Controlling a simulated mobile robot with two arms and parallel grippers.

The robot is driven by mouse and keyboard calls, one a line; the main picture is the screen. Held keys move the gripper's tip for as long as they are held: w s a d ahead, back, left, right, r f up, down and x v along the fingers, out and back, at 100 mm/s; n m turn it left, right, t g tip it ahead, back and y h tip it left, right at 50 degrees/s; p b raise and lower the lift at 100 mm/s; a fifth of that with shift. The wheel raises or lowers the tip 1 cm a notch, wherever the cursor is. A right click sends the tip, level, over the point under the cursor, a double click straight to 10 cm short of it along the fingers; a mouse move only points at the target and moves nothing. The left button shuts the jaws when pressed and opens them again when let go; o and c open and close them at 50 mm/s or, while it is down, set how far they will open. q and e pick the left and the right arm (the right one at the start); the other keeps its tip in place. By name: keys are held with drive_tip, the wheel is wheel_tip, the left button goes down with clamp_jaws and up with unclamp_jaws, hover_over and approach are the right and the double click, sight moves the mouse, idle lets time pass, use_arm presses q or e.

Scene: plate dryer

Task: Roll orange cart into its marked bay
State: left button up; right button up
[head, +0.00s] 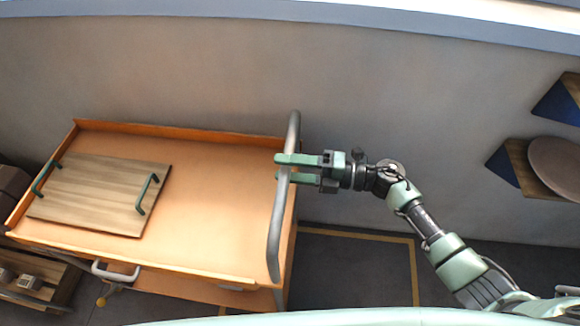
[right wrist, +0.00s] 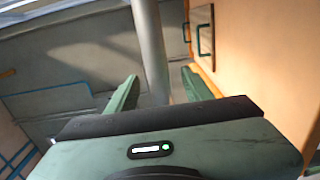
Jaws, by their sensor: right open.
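The orange cart (head: 215,175) stands at the left in the head view, with a grey push handle (head: 274,235) along its right end. My right gripper (head: 278,169) is open at the upper part of this handle, its two green fingers reaching to it. In the right wrist view the handle (right wrist: 150,45) runs upright between the open fingers, which are apart from each other. A yellow floor line (head: 413,265), part of a marked bay, shows to the right of the cart. The rest of the marking is hidden below. My left gripper is not in view.
A wooden tray (head: 95,190) with green handles lies on the cart top. A grey wall runs behind the cart. Wall shelves (head: 515,165) stick out at the right, one holding a round brown plate (head: 557,165). Dark floor beside the cart is clear.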

drive_tip(key=shift+w+a, duration=0.1)
drive_tip(key=shift+a, duration=0.2)
clamp_jaws()
idle(1.3)
